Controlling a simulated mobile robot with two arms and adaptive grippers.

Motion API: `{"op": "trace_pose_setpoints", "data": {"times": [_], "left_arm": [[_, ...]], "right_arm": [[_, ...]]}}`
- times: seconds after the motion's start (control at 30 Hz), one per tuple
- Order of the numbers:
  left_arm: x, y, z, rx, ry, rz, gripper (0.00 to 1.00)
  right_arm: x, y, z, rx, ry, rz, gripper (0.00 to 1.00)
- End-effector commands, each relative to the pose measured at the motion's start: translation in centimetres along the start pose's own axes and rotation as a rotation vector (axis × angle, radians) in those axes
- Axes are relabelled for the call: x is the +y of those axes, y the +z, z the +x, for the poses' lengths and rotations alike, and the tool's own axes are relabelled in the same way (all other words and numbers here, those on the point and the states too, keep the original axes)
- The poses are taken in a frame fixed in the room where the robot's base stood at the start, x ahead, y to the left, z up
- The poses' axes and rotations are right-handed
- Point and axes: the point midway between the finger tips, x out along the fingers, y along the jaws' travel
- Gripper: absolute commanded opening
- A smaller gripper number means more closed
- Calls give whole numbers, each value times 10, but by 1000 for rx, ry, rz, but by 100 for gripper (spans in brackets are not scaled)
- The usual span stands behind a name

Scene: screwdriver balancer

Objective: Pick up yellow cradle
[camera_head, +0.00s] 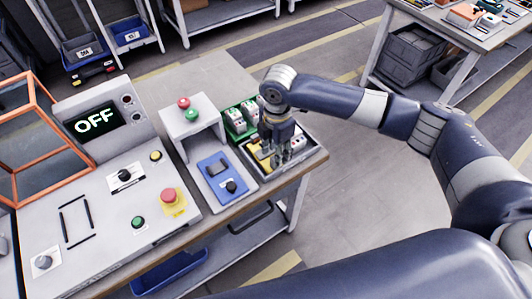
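A yellow piece (259,156), which looks like the yellow cradle, lies in a grey tray (263,178) at the right end of the workbench. Only part of it shows, to the left of my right gripper (281,160). My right gripper points down over the tray, with its fingers low and close to the yellow piece. Whether the fingers touch it, or how far apart they are, is too small to tell. My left gripper is not in view.
Green holders with white parts (240,119) stand behind the tray. Left of it are a blue panel with a black knob (217,177), a white stand with red and green buttons (189,119), and a control console with an "OFF" screen (97,122).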

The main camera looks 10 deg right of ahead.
Motion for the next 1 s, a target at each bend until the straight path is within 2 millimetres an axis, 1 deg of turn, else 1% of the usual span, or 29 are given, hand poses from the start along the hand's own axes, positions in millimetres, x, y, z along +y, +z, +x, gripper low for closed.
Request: {"op": "trace_pose_setpoints", "data": {"times": [0.03, 0.1, 0.23, 0.33, 0.53, 0.57, 0.6, 0.67, 0.7, 0.73, 1.0], "left_arm": [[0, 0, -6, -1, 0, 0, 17], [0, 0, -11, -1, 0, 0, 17], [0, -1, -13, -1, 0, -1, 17], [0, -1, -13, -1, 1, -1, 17], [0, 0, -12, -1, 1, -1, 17], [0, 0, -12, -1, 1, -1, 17], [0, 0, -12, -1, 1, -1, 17], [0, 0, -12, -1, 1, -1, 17], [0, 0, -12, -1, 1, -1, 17], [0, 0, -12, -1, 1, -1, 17], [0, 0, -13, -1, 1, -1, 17]], "right_arm": [[-1, 2, 6, -1, -5, 2, 39], [0, 5, 17, 0, -6, 2, 39], [1, 4, 34, 0, -4, 0, 39], [1, 4, 41, 0, -1, -1, 39], [1, 4, 42, 0, -1, -1, 39], [1, 4, 42, 0, -1, -1, 35], [1, 4, 42, 0, -1, -1, 26], [1, 5, 42, 0, -1, -1, 12], [1, 5, 41, 0, -1, -1, 3], [1, 5, 41, 0, -1, -1, 0], [2, 5, 41, 0, 0, 0, 0]]}}
